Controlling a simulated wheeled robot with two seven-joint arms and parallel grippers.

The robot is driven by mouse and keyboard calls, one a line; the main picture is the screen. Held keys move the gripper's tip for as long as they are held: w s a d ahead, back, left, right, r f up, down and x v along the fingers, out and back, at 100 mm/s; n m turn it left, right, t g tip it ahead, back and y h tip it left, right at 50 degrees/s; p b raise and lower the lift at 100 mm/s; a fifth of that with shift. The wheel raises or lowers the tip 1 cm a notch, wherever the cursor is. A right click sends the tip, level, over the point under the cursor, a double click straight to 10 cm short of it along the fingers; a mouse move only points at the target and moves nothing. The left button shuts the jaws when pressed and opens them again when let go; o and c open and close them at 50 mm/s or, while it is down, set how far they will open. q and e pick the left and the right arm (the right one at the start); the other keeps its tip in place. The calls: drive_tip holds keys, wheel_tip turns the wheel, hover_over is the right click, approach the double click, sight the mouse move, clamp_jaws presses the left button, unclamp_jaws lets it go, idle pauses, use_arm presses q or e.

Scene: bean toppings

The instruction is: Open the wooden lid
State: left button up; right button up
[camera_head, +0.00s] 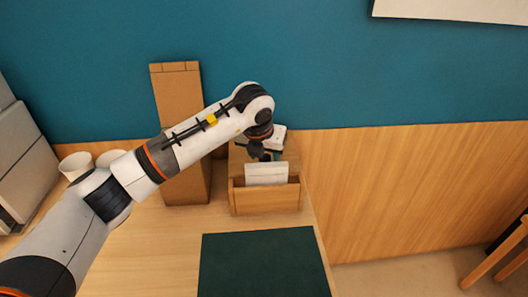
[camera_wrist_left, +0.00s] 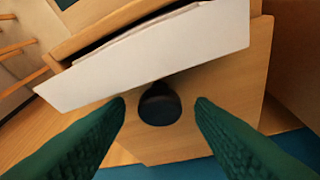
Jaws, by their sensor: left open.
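A wooden box (camera_head: 265,202) stands at the back of the table in the head view. What looks like its wooden lid (camera_wrist_left: 228,120) is the light panel in the left wrist view, with a dark round knob or hole (camera_wrist_left: 160,104) in it; I cannot tell which. My left gripper (camera_head: 268,156) is over the rear of the box, partly hidden by its own wrist. In the left wrist view its green fingers (camera_wrist_left: 160,108) are apart, one on each side of the dark round part, holding nothing. Contact cannot be told. My right gripper is out of view.
A white card (camera_head: 266,173) stands in the box's front; it also shows in the left wrist view (camera_wrist_left: 150,60). Paper cups (camera_head: 76,166) stand farther left. A dark green mat (camera_head: 263,264) lies in front.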

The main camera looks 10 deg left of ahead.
use_arm(q)
clamp_jaws()
drive_tip(key=r+g+p, duration=0.1)
drive_tip(key=w+r+g+p, duration=0.1)
drive_tip(key=r, duration=0.1)
drive_tip(key=w+r+g+p, duration=0.1)
drive_tip(key=p, duration=0.1)
drive_tip(key=shift+a+r+h, duration=0.2)
drive_tip(key=shift+r+h, duration=0.1)
drive_tip(key=shift+w+a+r+g+h+p, duration=0.15)
drive_tip(key=shift+w+r+g+p, duration=0.55)
drive_tip(key=shift+p, duration=0.3)
drive_tip(key=shift+w+a+r+g+h+p, duration=0.1)
drive_tip(key=shift+w+r+g+h+p, duration=0.05)
drive_tip(key=shift+w+r+g+p, duration=0.7)
drive_tip(key=shift+s+f+t, duration=0.1)
drive_tip(key=shift+s+t, duration=0.15)
